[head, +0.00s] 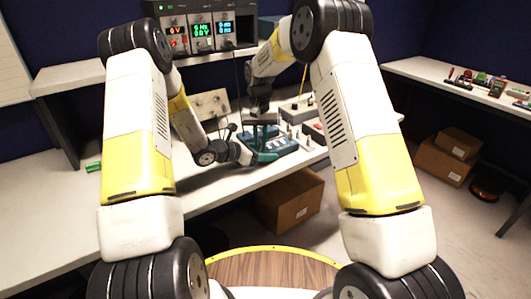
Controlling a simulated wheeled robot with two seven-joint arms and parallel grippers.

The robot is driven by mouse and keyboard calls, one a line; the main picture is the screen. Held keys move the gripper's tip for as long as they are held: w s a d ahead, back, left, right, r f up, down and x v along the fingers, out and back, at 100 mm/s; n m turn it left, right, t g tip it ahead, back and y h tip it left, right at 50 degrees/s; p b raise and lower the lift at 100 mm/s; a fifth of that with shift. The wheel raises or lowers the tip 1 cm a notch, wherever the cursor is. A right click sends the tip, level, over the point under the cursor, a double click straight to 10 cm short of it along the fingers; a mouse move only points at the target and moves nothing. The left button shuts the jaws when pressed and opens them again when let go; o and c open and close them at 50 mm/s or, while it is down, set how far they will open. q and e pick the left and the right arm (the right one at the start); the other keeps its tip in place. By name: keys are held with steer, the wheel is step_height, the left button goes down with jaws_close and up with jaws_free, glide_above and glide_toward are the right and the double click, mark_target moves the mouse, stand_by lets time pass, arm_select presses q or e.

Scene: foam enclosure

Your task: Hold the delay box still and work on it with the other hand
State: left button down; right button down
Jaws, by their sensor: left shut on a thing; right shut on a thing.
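The delay box appears to be the blue box (284,144) on the white bench, near its front edge. My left gripper (262,157) reaches in from the left, low at the front of the box, and is shut on its near side. The small part between the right fingers is too small and hidden to make out.
Grey boxes with knobs (298,108) stand just right and behind. A beige panel (209,104) is behind to the left. An instrument rack with lit displays (202,32) stands on the shelf. A green cylinder (93,167) lies on the clear left bench. Cardboard boxes (290,201) are below.

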steer(key=shift+m, duration=0.6)
steer(key=m, duration=0.3)
steer(key=shift+m, duration=0.3)
steer(key=c, duration=1.3)
jaws_free()
steer(key=shift+o, duration=0.2)
arm_select(q)
steer(key=shift+d, duration=0.1)
arm_select(e)
steer(key=n, duration=0.3)
steer(key=shift+a+n, duration=0.1)
steer(key=shift+n, duration=0.2)
